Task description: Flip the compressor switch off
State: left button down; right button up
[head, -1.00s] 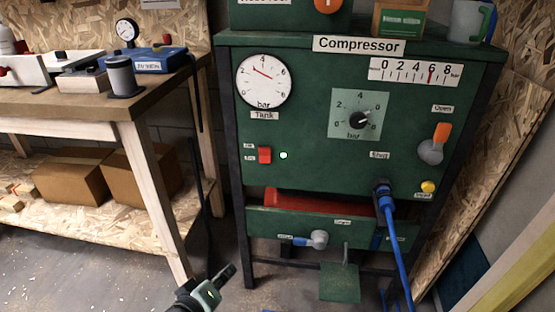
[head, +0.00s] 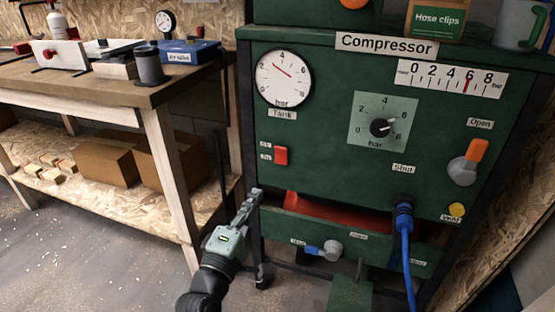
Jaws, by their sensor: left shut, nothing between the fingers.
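The green compressor cabinet (head: 330,130) stands at the right in the head view. Its small red switch (head: 281,156) is on the left of the front panel, under the tank gauge (head: 283,80). Two small labels beside the switch are too blurred to read, and which way it is tipped is hard to tell. No lit lamp shows to its right. My left gripper (head: 254,196) is shut and empty, pointing up, below and left of the switch and apart from it, near the panel's lower left edge. My right gripper is out of view.
A drawer (head: 335,232) with something red inside is below the panel, with a blue-handled valve (head: 325,249) on it. A blue hose (head: 407,250) hangs at right. A wooden workbench (head: 120,92) stands left; open floor lies between.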

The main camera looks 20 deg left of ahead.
pick_arm(q)
send_near(280, 151)
jog(key=w, duration=0.5)
jog(key=shift+w+r+p, duration=0.15)
jog(key=shift+r+p, duration=0.1)
jog(key=shift+p, duration=0.05)
jog(key=shift+w+d, duration=0.1)
jog(key=shift+w, duration=0.65)
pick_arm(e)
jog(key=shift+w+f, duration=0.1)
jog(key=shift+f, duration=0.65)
pick_arm(q)
jog(key=shift+r, duration=0.1)
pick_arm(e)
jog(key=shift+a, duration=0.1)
pick_arm(q)
jog(key=shift+w+r+p, duration=0.25)
jog(key=shift+w+p, duration=0.05)
jog(key=shift+p, duration=0.05)
jog(key=shift+f, duration=0.1)
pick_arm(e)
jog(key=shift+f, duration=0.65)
